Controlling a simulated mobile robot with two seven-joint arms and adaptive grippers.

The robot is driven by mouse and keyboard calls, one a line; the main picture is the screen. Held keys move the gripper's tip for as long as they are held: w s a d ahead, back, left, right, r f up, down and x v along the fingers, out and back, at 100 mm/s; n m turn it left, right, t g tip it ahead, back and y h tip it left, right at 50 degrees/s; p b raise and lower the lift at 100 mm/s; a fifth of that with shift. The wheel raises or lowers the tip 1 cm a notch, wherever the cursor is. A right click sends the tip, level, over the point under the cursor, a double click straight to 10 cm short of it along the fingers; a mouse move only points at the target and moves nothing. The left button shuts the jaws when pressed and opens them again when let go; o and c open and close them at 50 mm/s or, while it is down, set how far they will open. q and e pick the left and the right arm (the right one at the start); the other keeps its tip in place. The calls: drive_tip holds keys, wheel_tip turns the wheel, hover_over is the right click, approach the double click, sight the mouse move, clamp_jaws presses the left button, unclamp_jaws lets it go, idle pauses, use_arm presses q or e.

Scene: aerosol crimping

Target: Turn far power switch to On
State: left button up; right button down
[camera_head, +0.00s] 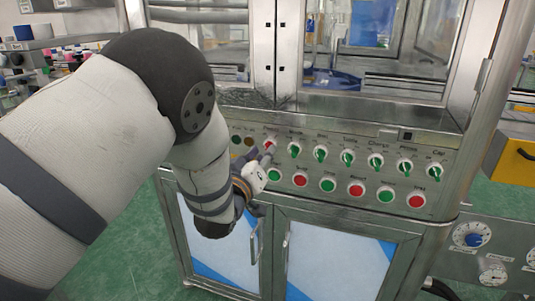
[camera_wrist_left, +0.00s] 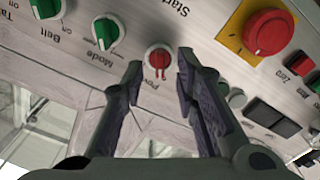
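The power switch is a small red knob (camera_wrist_left: 158,62) on the steel control panel, with a partly hidden label beginning "Pow". It also shows as a red knob (camera_head: 269,144) at the left end of the upper knob row in the head view. My left gripper (camera_wrist_left: 160,76) is open, with one fingertip on each side of the power switch in the wrist view. I cannot tell whether the fingers touch it. In the head view my left gripper (camera_head: 264,160) is close to the panel, partly hidden by my arm. My right gripper is out of view.
Green Mode (camera_wrist_left: 108,32) and Belt (camera_wrist_left: 47,6) knobs sit beside the power switch. A red emergency button (camera_wrist_left: 268,30) on a yellow plate is on its other side. Several red and green buttons (camera_head: 328,185) line the lower row. A door handle (camera_head: 256,240) lies below.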

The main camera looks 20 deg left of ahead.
use_arm(q)
drive_tip(key=shift+w, duration=1.25)
clamp_jaws()
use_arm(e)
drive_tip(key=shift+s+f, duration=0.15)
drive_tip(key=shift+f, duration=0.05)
use_arm(q)
drive_tip(key=shift+d+m, duration=0.1)
drive_tip(key=shift+m, duration=0.3)
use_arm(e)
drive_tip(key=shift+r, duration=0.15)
use_arm(q)
drive_tip(key=shift+m+p, duration=1)
drive_tip(key=shift+m, duration=4.5)
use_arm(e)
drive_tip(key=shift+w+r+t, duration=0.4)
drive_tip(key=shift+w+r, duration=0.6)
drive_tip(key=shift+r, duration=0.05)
use_arm(q)
drive_tip(key=shift+f, duration=0.1)
